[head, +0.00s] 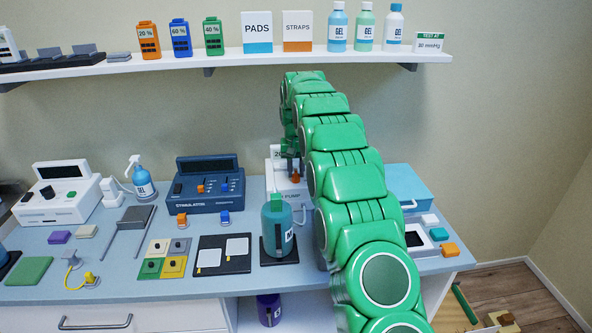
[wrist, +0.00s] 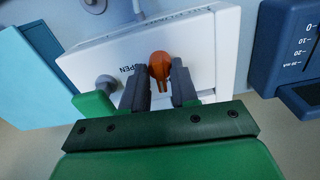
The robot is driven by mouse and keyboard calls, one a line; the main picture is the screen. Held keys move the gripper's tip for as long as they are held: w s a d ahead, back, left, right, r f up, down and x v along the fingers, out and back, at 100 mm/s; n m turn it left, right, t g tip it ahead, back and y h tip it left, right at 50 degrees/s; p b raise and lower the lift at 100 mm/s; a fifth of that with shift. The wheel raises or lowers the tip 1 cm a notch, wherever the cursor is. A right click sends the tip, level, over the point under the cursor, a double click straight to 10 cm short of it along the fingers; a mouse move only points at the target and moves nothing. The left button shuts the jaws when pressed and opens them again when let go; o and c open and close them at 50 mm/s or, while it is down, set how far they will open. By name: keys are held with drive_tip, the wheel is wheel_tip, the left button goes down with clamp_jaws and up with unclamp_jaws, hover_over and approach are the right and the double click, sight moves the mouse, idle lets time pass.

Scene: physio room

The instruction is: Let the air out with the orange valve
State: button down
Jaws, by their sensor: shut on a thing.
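The orange valve (wrist: 160,68) sits on the face of the white pump (wrist: 205,45), beside printed letters that read OPEN in the wrist view. My gripper (wrist: 160,88) has its two dark fingers on either side of the valve and is shut on it. In the head view my green arm reaches across the table to the pump (head: 273,184), and the gripper (head: 292,167) is at its front. The arm hides most of the pump there, and the valve shows only as a small orange spot.
The blue stimulator (head: 210,184) stands left of the pump. A teal bottle (head: 277,228) stands in front of it, close to my arm. A light blue box (head: 402,182) is on the right. The shelf (head: 130,68) with bottles and boxes runs above.

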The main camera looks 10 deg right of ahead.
drive_tip(key=m, duration=0.7)
drive_tip(key=shift+m, duration=0.3)
drive_tip(key=m, duration=0.4)
drive_tip(key=shift+m, duration=1.6)
drive_tip(key=c, duration=1.2)
unclamp_jaws()
drive_tip(key=shift+r, duration=0.1)
